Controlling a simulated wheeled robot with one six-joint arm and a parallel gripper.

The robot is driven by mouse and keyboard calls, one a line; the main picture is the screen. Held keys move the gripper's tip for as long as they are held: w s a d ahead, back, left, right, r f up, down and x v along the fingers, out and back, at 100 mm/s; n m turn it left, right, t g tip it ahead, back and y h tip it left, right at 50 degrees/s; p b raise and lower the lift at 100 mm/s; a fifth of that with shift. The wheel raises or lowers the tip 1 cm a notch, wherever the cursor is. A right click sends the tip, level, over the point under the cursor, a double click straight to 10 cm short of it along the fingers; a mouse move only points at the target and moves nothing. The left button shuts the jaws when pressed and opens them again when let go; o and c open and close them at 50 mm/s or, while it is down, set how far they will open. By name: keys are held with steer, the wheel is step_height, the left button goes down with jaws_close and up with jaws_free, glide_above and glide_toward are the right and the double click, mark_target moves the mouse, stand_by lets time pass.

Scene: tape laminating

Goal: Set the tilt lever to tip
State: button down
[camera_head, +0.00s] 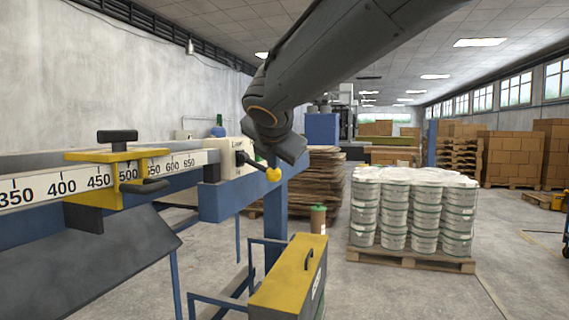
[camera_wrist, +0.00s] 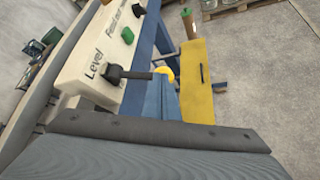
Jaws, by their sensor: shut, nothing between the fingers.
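The tilt lever (camera_head: 252,164) is a short black rod with a yellow ball knob (camera_head: 273,174). It sticks out from a cream control box (camera_head: 229,150) at the end of the blue rail, angled slightly down to the right. In the wrist view the lever (camera_wrist: 135,74) comes out of the box beside the word "Level", and its yellow knob (camera_wrist: 171,74) is partly hidden. My gripper (camera_head: 290,150) is shut and empty, just above and right of the knob, with a small apparent gap. Its fingertips are not clearly seen.
A green button (camera_wrist: 127,35) and another black knob (camera_wrist: 139,11) sit on the box. A ruler (camera_head: 60,187) with a yellow clamp stop (camera_head: 98,180) runs left. A yellow-topped case (camera_head: 290,275) stands below. A pallet of white buckets (camera_head: 412,212) stands to the right.

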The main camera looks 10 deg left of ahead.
steer(key=shift+d+r+p, duration=0.2)
steer(key=shift+r+p, duration=0.6)
steer(key=shift+p, duration=0.05)
steer(key=v, duration=1.4)
steer(key=shift+d+f+p, duration=0.35)
steer(key=shift+d, duration=0.05)
steer(key=shift+f, duration=0.1)
